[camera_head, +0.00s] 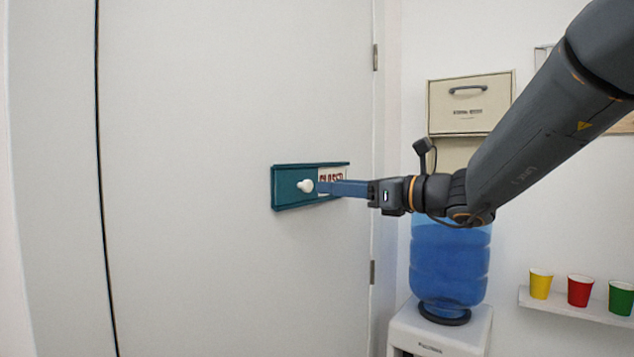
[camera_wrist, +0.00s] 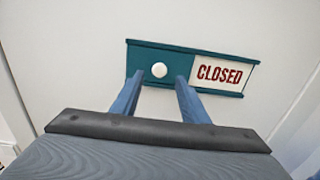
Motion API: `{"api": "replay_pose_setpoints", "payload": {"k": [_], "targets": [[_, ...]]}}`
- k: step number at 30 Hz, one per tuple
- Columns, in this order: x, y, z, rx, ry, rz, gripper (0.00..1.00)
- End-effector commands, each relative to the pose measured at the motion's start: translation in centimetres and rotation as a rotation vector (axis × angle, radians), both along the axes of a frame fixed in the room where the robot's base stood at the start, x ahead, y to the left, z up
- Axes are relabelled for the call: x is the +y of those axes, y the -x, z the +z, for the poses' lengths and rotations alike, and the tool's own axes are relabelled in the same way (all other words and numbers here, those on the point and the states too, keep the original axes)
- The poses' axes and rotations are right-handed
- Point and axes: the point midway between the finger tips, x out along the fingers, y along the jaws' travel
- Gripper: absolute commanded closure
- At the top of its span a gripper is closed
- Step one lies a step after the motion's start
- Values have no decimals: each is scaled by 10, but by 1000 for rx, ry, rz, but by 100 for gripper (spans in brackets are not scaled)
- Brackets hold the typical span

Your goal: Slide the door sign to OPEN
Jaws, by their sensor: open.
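The door sign (camera_head: 290,198) is a teal frame on the white door, with a sliding teal panel on its left. A white panel on its right reads CLOSED in red; it shows clearly in the wrist view (camera_wrist: 222,74). A round white knob (camera_head: 306,186) stands out from the teal panel, also in the wrist view (camera_wrist: 159,70). My gripper (camera_wrist: 157,82) is open, its two blue fingers pointing at the sign, one on each side below the knob in the wrist view. It holds nothing. In the head view my gripper (camera_head: 322,187) partly covers the CLOSED panel. I cannot tell whether the fingers touch the knob.
The door (camera_head: 220,90) is flat and bare around the sign, with hinges at its right edge. A blue water bottle (camera_head: 450,262) on a white dispenser (camera_head: 440,335) stands right of it. Yellow, red and green cups sit on a shelf (camera_head: 570,308). A cream box (camera_head: 470,103) hangs on the wall.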

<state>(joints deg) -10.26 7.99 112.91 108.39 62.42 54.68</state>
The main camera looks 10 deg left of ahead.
Motion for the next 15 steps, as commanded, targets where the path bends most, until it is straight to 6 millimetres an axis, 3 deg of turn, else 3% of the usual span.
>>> {"api": "replay_pose_setpoints", "payload": {"k": [6,15], "targets": [[33,-12,1,0,1,3,59],[52,-21,0,-1,3,0,59]]}}
